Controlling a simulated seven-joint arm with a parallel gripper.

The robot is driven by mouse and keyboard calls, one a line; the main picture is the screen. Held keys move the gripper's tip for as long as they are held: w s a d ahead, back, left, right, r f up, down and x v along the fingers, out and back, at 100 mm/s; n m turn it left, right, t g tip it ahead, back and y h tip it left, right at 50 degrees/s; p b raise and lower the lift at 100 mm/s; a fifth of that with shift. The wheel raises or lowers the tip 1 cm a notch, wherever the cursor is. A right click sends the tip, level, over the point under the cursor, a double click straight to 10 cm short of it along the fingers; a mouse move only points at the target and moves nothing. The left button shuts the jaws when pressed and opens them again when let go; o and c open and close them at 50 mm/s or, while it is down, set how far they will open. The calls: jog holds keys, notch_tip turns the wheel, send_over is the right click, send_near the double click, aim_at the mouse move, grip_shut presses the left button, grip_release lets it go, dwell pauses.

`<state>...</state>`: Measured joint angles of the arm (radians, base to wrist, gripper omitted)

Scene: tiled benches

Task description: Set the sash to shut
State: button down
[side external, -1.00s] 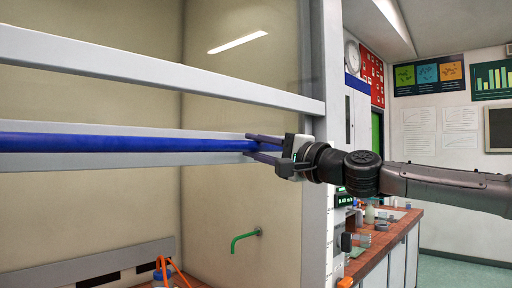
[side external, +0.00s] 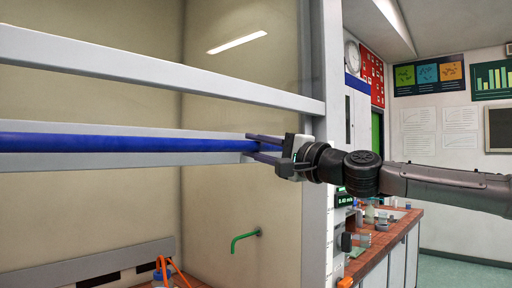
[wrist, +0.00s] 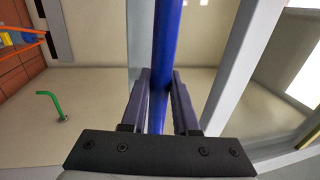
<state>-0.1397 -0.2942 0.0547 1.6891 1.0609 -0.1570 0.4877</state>
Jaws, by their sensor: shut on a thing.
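The sash is a glazed panel whose grey lower rail (side external: 100,160) carries a long blue handle bar (side external: 120,143). The rail stands well above the bench inside the hood, with an open gap below it. My gripper (side external: 264,147) is at the right end of the blue bar, one finger above it and one below. In the wrist view the blue bar (wrist: 167,60) runs between the two fingers of my gripper (wrist: 160,88), which is shut on it. The inner finger faces against the bar are partly hidden.
A grey fixed crossbeam (side external: 160,74) runs above the sash. The hood's right post (side external: 322,200) stands close to my gripper. A bottle with orange tubing (side external: 165,272) stands at lower left.

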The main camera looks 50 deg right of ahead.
jog(key=shift+f, duration=0.1)
notch_tip(320, 180, down, 55)
jog(key=shift+f, duration=0.15)
dwell(0.3)
jog(key=shift+f, duration=0.1)
jog(key=c, duration=0.7)
grip_release()
notch_tip(320, 180, up, 32)
jog(key=shift+r, duration=0.2)
dwell(0.4)
jog(key=shift+s, duration=0.1)
